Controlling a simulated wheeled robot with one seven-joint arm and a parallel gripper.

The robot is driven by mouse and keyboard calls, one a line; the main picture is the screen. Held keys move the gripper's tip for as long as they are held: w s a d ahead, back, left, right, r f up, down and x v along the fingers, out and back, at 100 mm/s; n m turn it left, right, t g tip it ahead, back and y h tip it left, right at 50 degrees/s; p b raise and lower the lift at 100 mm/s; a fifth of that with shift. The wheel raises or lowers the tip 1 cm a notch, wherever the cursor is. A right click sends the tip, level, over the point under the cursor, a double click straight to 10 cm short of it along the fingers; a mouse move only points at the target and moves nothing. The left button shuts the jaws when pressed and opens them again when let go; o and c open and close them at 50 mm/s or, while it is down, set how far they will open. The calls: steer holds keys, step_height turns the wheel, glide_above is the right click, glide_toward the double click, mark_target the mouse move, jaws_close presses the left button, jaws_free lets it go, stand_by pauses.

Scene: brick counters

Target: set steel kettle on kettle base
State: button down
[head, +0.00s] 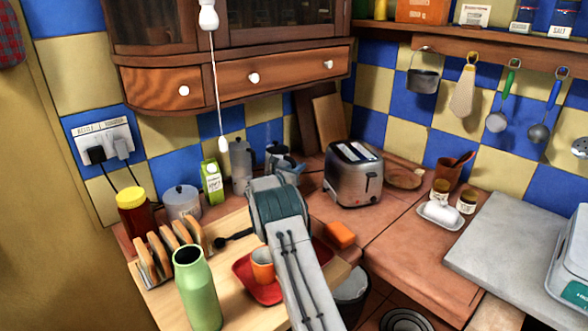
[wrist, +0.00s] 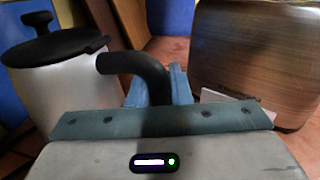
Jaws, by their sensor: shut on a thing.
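Whether the kettle's bottom touches the counter cannot be told. I cannot make out the kettle base in either view.
The toaster (head: 354,174) stands close to the right of my gripper; it also fills the right of the wrist view (wrist: 255,55). A green carton (head: 212,182) and a lidded pot (head: 182,202) stand left of the kettle. A toast rack and green bottle (head: 197,290) are nearer.

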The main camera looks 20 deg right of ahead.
steer(key=c, duration=1.3)
jaws_free()
steer(key=shift+c, duration=0.2)
steer(key=shift+r, duration=0.1)
